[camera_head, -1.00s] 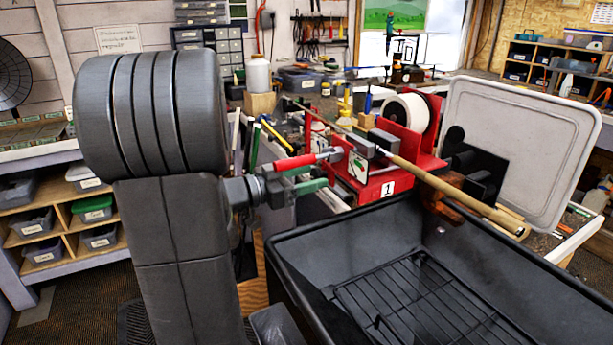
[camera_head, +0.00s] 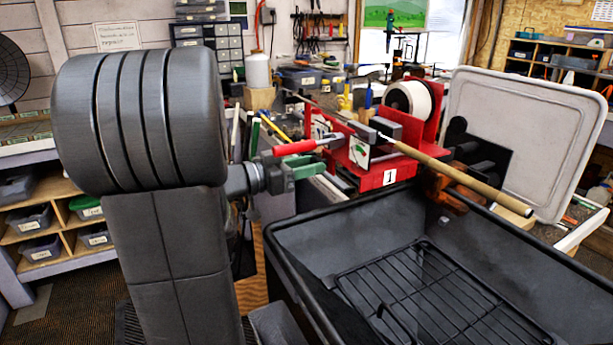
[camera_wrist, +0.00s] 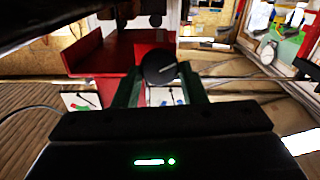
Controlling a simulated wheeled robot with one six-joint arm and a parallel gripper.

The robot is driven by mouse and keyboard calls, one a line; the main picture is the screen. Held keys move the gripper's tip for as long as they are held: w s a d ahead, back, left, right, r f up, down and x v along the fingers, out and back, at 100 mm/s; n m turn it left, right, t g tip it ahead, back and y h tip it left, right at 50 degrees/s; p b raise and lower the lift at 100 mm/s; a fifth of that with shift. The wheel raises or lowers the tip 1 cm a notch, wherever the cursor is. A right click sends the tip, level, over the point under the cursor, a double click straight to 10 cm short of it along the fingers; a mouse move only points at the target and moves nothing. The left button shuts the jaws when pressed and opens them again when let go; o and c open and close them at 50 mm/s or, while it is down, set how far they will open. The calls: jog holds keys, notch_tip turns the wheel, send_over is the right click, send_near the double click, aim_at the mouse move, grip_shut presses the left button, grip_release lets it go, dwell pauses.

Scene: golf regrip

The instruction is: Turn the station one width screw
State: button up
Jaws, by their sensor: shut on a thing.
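Station one is a red stand (camera_head: 372,180) with a white "1" label on its front. A golf club with a tan grip (camera_head: 465,185) lies across it, held by grey clamp blocks (camera_head: 385,128). A red-handled lever (camera_head: 296,148) sticks out to the left of the stand. My gripper (camera_head: 318,163), with green fingers, reaches the stand's left side just below this lever. In the wrist view, the width screw shows as a round dark knob (camera_wrist: 160,69) with a pale line on its face. It sits between my two green fingers, which are shut on it.
A black tub (camera_head: 330,240) with a wire rack (camera_head: 430,290) stands in front of the station. A pale upright tray (camera_head: 525,135) is at the right. Bottles and tools crowd the bench behind.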

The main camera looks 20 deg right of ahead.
jog(key=shift+f+n+p, duration=0.2)
jog(key=shift+n+p, duration=0.2)
jog(key=shift+n, duration=6.8)
jog(key=shift+f+n+p, duration=0.2)
jog(key=shift+n+p, duration=0.15)
jog(key=shift+n, duration=6.85)
jog(key=o, duration=1)
jog(key=shift+c, duration=0.2)
